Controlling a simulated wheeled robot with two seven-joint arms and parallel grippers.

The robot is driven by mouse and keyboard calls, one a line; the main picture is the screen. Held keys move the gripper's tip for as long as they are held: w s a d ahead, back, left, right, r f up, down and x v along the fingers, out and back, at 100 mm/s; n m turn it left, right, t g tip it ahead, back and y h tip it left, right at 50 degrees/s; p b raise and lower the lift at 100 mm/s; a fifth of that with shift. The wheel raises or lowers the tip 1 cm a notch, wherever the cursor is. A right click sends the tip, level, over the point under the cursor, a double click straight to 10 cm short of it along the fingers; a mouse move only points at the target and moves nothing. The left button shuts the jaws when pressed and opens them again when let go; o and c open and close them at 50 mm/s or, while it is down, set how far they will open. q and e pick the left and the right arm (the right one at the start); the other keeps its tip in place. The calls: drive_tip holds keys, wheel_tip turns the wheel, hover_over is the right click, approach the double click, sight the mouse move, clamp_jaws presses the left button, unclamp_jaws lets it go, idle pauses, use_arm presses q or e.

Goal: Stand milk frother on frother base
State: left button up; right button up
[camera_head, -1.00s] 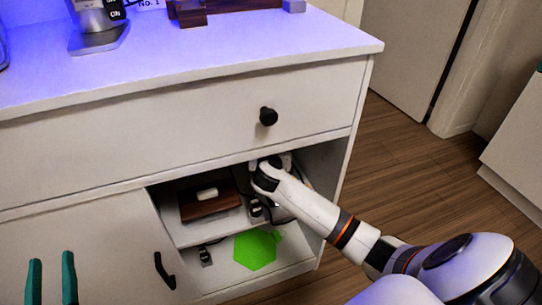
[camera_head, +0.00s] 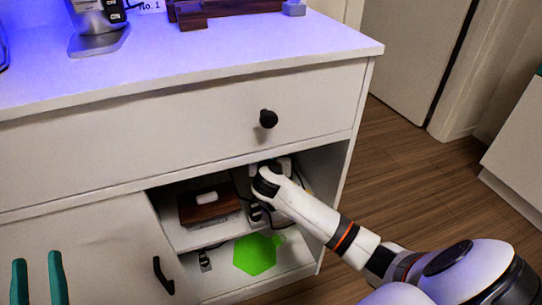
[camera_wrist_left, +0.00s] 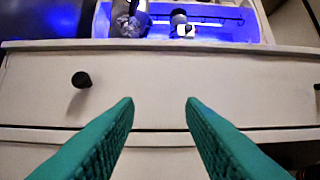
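On the countertop a silver metal appliance foot with black ON switches (camera_head: 97,25) stands at the upper left, cut by the frame edge. In the left wrist view a shiny steel vessel (camera_wrist_left: 130,18) and a smaller dark and white item (camera_wrist_left: 180,20) stand on the blue-lit counter. I cannot tell which of these is the milk frother or its base. My left gripper (camera_head: 38,278) has teal fingers, spread and empty; they also show before the drawer in the left wrist view (camera_wrist_left: 158,105). My right gripper (camera_head: 268,170) reaches into the open cabinet; its fingertips are hard to make out.
A wooden box with a white item (camera_head: 208,206) sits on the cabinet shelf. A green hexagon (camera_head: 255,254) lies on the compartment floor near black cords. A black drawer knob (camera_head: 268,118) juts out above. Bare wooden floor (camera_head: 400,190) lies to the right.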

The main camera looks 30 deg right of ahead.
drive_tip(key=shift+r, duration=0.15)
drive_tip(key=shift+s+a+r, duration=0.15)
drive_tip(key=shift+s, duration=0.05)
use_arm(q)
drive_tip(key=s+a+f+g+y+p, duration=0.1)
drive_tip(key=f+g+y+p, duration=0.1)
drive_tip(key=f+g, duration=0.4)
drive_tip(key=s+a+f+g+y+p, duration=0.1)
drive_tip(key=a+f+g+y+p, duration=0.1)
drive_tip(key=f+g, duration=0.4)
wheel_tip(320, 180, down, 4)
drive_tip(key=shift+s+r+n+p, duration=0.15)
drive_tip(key=shift+s+n+p, duration=0.1)
drive_tip(key=shift+n+p, duration=0.05)
use_arm(e)
drive_tip(key=s+a+r+m+y, duration=0.2)
drive_tip(key=s+a+m+y, duration=0.3)
drive_tip(key=s+a+m, duration=0.5)
drive_tip(key=s+a+r+m+y, duration=0.2)
drive_tip(key=s+a+m+y, duration=0.3)
drive_tip(key=s+a+m, duration=0.5)
drive_tip(key=s+m, duration=0.3)
drive_tip(key=m, duration=0.3)
drive_tip(key=shift+s+a, duration=0.2)
drive_tip(key=shift+s, duration=0.15)
use_arm(q)
drive_tip(key=shift+a, duration=0.1)
